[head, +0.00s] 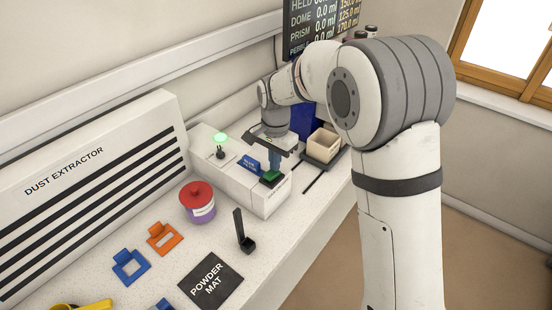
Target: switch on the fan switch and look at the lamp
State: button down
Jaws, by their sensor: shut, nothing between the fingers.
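A white switch box (215,171) stands on the bench beside the dust extractor. On its top are a small black toggle switch (220,153) and, just behind it, a lamp (221,138) that glows green. A blue label (249,164) stands at the box's front, its text too small to read; I cannot tell which control is the fan switch. A green button or rocker (271,176) on a dark base sits at the box's right end. My gripper (274,168) is shut and empty, pointing down right over this green part; I cannot tell whether it touches.
The dust extractor (90,150) stands at left. A red-lidded purple jar (198,202), an orange holder (164,238), a blue holder (131,266), a black upright stand (243,232) and the powder mat (211,280) lie in front. A beige bin (323,146) stands right of my gripper.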

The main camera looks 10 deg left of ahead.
jog(key=w+d+r, duration=0.2)
jog(key=w+r, duration=0.1)
jog(key=r, duration=0.9)
jog(key=s+d+r+n+t+b, duration=0.1)
jog(key=s+d+r, duration=0.2)
jog(key=s+d, duration=0.35)
jog(key=s+d+f+n+t, duration=0.1)
jog(key=s+d+f+n, duration=0.1)
jog(key=s+d, duration=0.6)
jog(key=s+d+f+n+t, duration=0.1)
jog(key=s+d+f+n, duration=0.1)
jog(key=s+d, duration=0.6)
jog(key=s+f+b, duration=0.1)
jog(key=s, duration=0.2)
jog(key=shift+s+d+f+n+t, duration=0.3)
jog(key=shift+f+n, duration=0.05)
jog(key=shift+n, duration=0.05)
